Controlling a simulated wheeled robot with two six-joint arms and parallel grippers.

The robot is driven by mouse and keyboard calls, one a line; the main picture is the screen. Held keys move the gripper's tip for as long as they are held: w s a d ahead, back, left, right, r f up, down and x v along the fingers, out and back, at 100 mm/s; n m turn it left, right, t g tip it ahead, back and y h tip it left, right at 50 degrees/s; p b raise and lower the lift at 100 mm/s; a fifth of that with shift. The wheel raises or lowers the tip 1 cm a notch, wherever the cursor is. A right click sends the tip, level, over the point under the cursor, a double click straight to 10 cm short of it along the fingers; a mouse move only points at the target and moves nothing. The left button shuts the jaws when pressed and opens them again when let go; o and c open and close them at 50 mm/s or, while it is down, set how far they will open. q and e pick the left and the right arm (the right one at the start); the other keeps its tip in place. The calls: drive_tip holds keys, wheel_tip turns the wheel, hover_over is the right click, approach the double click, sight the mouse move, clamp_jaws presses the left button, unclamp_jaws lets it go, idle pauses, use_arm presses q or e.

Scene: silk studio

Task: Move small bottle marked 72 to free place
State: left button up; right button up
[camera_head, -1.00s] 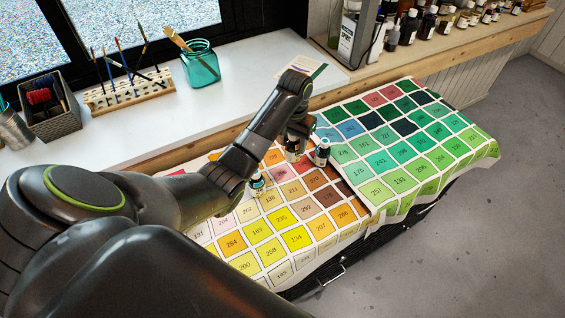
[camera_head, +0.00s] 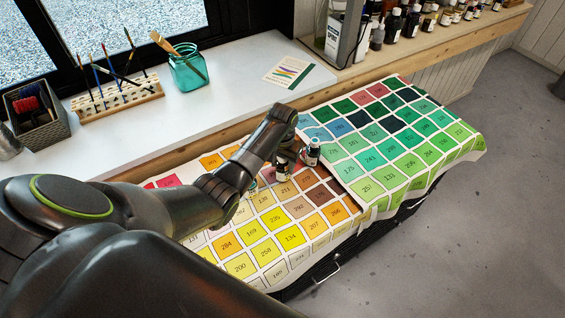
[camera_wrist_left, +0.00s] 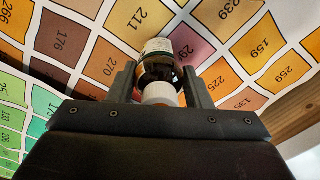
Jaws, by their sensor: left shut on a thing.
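My left gripper (camera_head: 285,157) is shut on a small dark bottle (camera_head: 283,173) with a pale label and white cap. In the left wrist view the bottle (camera_wrist_left: 157,70) sits between the two fingers, cap toward me, over the patches near 211 and 270. It is upright and low over the numbered colour cloth (camera_head: 295,265); I cannot tell whether it touches. Its number is not legible. A second small dark bottle (camera_head: 313,152) with a white label stands just to its right. Part of a small teal-labelled bottle (camera_head: 252,187) shows behind my arm. My right gripper is not in view.
A green numbered colour cloth (camera_head: 395,150) lies to the right. The white sill (camera_head: 245,85) behind holds a teal jar (camera_head: 188,68), a wooden brush rack (camera_head: 118,96), a dark basket (camera_head: 38,115) and a card (camera_head: 290,72). Several bottles (camera_head: 394,26) stand on the back-right ledge.

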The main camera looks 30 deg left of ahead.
use_arm(q)
drive_tip(key=shift+f, duration=0.15)
drive_tip(key=o, duration=1)
drive_tip(key=shift+o, duration=0.2)
wheel_tip(320, 180, up, 12)
drive_tip(key=shift+r+b, duration=0.2)
drive_tip(key=shift+b, duration=0.35)
